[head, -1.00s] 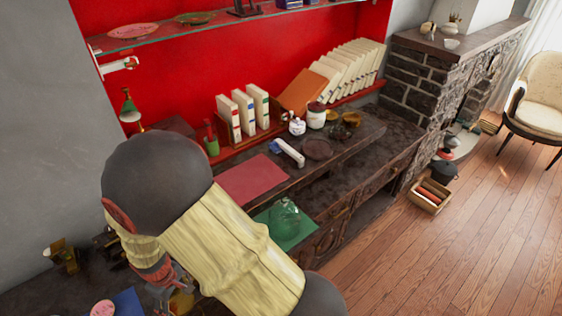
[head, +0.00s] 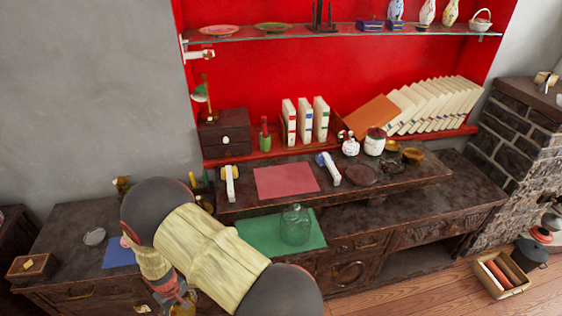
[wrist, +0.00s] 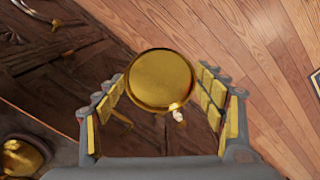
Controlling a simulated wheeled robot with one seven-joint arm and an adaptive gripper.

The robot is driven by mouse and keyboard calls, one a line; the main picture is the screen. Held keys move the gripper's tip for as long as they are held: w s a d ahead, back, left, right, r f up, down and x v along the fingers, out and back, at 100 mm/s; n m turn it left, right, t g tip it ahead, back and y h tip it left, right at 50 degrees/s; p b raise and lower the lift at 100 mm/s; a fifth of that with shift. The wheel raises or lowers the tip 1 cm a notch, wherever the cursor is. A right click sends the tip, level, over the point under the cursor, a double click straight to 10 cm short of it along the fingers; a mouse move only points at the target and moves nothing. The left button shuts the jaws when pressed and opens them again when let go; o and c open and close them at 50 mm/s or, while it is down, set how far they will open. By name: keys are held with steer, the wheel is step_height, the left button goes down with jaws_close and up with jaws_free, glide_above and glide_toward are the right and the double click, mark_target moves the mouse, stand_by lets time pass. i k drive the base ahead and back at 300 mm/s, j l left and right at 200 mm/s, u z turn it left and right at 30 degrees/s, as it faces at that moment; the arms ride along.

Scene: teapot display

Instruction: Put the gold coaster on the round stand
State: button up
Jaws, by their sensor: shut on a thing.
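The gold coaster (wrist: 162,80) is a shiny round disc between the two fingers of my gripper (wrist: 165,98) in the wrist view. My gripper is shut on it, and it is held above the dark furniture edge and wooden floor. In the head view my arm hides most of the gripper, low on the left, and the coaster is not clear there. A dark, flat round piece (head: 362,174) lies on the raised shelf of the desk; a grey disc (head: 95,236) lies at the left. I cannot tell which, if either, is the round stand.
A green mat (head: 262,238) with a glass vessel (head: 295,225) and a pink mat (head: 286,180) lie on the desk. White books (head: 305,120), jars (head: 375,141) and gold dishes (head: 413,155) stand behind. A blue mat (head: 117,254) and a small wooden box (head: 32,267) are at left.

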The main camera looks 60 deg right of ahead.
mark_target(361, 173)
steer(key=k+l+u, duration=0.2)
steer(key=u, duration=0.25)
steer(key=k+l+u, duration=0.4)
steer(key=k+u, duration=0.15)
steer(key=u, duration=0.3)
steer(key=k+l+z, duration=0.2)
steer(key=k, duration=0.15)
steer(key=k+z, duration=0.25)
steer(key=k+l, duration=0.05)
steer(key=k, duration=0.05)
